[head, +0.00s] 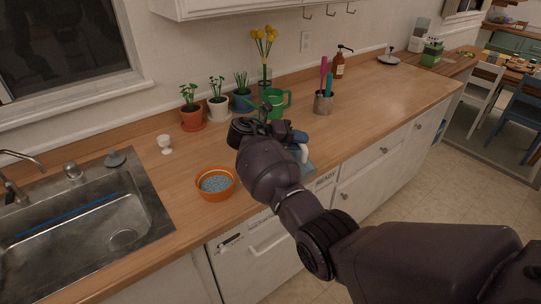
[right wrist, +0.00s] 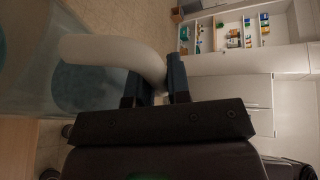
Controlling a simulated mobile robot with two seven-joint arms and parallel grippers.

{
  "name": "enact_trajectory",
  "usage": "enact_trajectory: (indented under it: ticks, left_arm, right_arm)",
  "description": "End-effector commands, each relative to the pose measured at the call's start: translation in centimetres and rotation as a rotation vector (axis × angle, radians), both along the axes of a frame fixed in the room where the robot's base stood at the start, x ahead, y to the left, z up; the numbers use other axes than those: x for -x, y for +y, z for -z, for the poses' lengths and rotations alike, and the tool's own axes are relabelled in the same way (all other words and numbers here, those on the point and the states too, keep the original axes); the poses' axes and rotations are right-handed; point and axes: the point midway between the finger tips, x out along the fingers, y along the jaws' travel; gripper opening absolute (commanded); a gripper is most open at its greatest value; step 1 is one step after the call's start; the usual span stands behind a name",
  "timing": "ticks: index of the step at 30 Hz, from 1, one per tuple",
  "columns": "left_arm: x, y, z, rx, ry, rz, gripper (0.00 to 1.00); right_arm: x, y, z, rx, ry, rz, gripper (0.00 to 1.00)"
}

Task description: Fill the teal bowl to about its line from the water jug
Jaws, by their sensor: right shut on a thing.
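My right gripper (head: 296,139) is over the counter in the head view, largely hidden by its own wrist. In the right wrist view its fingers (right wrist: 157,88) are shut on the pale curved handle (right wrist: 110,50) of the water jug. The jug's clear body (right wrist: 25,75) fills the left of that view, with bluish water (right wrist: 80,88) showing through. In the head view only a bit of the white handle (head: 302,153) shows beside my wrist. A pale teal patch below it is mostly covered; I cannot tell whether it is jug or bowl. No teal bowl shows clearly. My left gripper is out of view.
An orange bowl (head: 213,195) with blue-grey contents stands left of my arm, near the counter's front edge. A small white cup (head: 165,145) and the sink (head: 85,220) lie further left. Potted plants, a green watering can (head: 276,98) and a utensil cup (head: 323,104) stand behind.

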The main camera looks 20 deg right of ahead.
Motion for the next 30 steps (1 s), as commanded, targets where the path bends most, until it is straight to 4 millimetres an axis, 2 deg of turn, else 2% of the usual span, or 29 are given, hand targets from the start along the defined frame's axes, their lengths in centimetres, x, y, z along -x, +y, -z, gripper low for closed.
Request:
enact_trajectory:
  ticks: [30]
  left_arm:
    - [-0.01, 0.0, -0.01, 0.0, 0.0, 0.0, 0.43]
  right_arm:
    - [-0.64, 0.19, -0.34, 0.009, 0.028, 0.0, 0.0]
